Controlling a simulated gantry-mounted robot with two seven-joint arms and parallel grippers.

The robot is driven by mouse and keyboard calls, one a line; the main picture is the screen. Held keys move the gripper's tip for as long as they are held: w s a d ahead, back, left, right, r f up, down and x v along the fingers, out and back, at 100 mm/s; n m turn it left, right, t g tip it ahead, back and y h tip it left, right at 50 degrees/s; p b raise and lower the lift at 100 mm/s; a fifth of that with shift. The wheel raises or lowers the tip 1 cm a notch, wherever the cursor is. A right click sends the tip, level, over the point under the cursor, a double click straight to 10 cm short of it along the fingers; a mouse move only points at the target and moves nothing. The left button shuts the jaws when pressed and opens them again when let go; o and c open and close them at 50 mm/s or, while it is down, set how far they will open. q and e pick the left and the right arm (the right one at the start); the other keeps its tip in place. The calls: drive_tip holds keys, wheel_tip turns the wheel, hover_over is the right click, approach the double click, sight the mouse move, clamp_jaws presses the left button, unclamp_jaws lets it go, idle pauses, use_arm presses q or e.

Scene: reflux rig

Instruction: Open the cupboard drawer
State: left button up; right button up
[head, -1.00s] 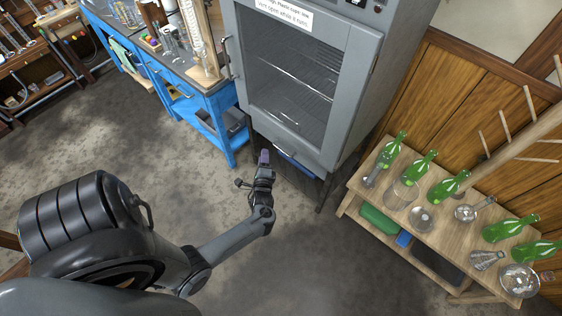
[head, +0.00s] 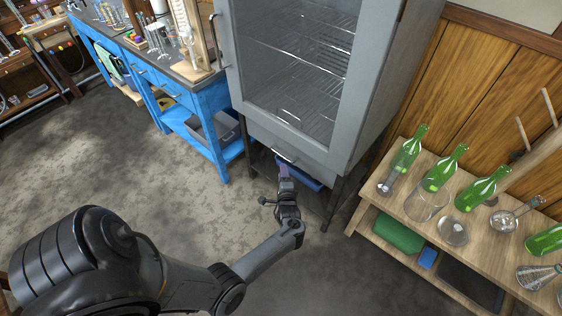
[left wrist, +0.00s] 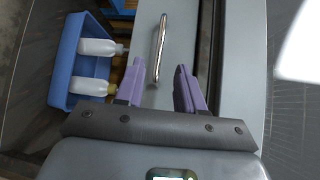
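The grey cupboard (head: 375,90) stands at the upper middle of the head view, with a glass door above a low drawer front (head: 262,137). The drawer looks shut. Its metal bar handle (head: 284,155) also shows in the left wrist view (left wrist: 160,45). My left gripper (head: 283,170) is just below and in front of the handle. In the left wrist view its two purple fingers (left wrist: 160,72) are apart, one on each side of the handle's line, with nothing gripped. I cannot tell whether they touch the handle. My right gripper is not in view.
A blue bin (left wrist: 67,60) holding white bottles sits below the drawer. A blue workbench (head: 213,108) stands left of the cupboard. A wooden shelf table (head: 400,212) with green bottles and glassware stands at the right. The floor in front is clear.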

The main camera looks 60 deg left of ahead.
use_arm(q)
drive_tip(key=b+x, duration=0.4)
drive_tip(key=x, duration=0.5)
drive_tip(key=shift+b, duration=0.3)
drive_tip(key=shift+w+a, duration=0.1)
clamp_jaws()
